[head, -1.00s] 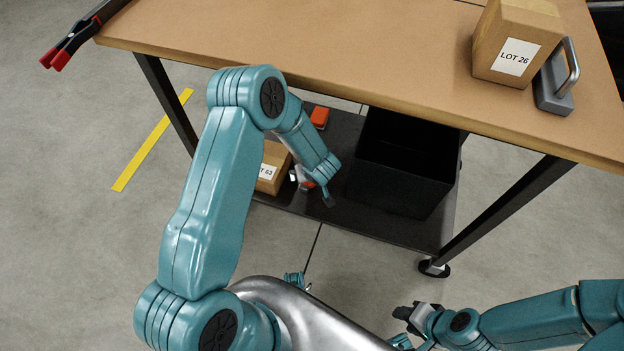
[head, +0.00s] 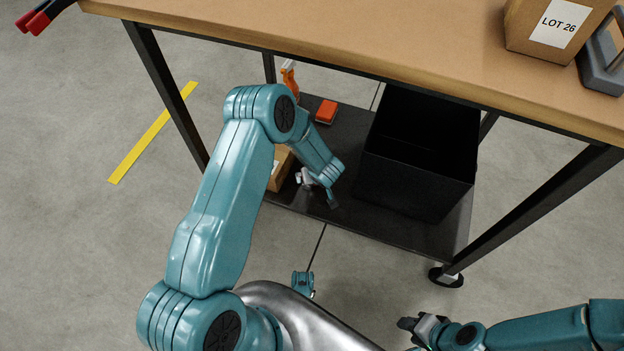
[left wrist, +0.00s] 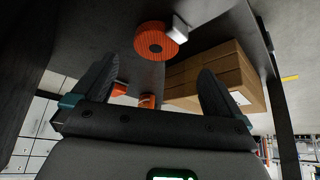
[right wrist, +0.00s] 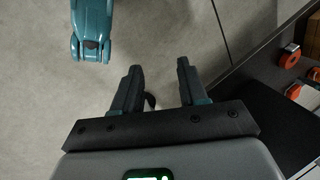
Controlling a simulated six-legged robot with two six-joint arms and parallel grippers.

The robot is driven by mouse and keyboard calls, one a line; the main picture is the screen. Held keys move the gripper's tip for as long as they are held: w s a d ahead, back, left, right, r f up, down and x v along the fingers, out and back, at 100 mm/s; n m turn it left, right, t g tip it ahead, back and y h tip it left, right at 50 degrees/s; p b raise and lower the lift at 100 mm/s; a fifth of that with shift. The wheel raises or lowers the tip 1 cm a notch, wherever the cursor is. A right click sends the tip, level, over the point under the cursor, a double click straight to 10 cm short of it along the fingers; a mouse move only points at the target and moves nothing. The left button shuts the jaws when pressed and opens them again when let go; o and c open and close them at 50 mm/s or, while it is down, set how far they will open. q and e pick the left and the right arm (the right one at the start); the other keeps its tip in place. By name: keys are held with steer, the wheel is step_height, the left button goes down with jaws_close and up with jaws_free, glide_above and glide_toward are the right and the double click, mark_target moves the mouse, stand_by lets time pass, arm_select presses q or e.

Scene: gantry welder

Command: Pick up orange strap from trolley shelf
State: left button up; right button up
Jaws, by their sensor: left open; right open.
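The orange strap (left wrist: 156,40) is a round ribbed roll with a dark centre and a pale metal buckle. In the left wrist view it is on the dark trolley shelf (left wrist: 100,30), just beyond my left fingertips. My left gripper (left wrist: 157,70) is open and empty, with its fingers spread to either side below the roll in the picture. In the head view my left gripper (head: 318,190) is low over the shelf (head: 345,205), and the strap is hidden there. My right gripper (head: 418,326) is open and empty, away from the shelf; it also shows in the right wrist view (right wrist: 160,78).
A cardboard box (left wrist: 215,75) stands beside the strap. A black bin (head: 418,155) fills the shelf's right part. The tabletop (head: 330,35) overhangs the shelf; a table leg (head: 165,95) stands left.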

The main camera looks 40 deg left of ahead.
arm_select(q)
steer(key=b+x, duration=0.1)
steer(key=x, duration=0.4)
steer(key=b+x, duration=0.1)
steer(key=x, duration=0.1)
steer(key=b+x, duration=0.2)
steer(key=shift+w+d+r, duration=0.1)
steer(key=shift+w+d, duration=0.05)
steer(key=shift+w, duration=0.1)
steer(key=shift+w+a+f, duration=0.25)
steer(key=shift+f, duration=0.15)
steer(key=shift+r, duration=0.1)
steer(key=c, duration=1)
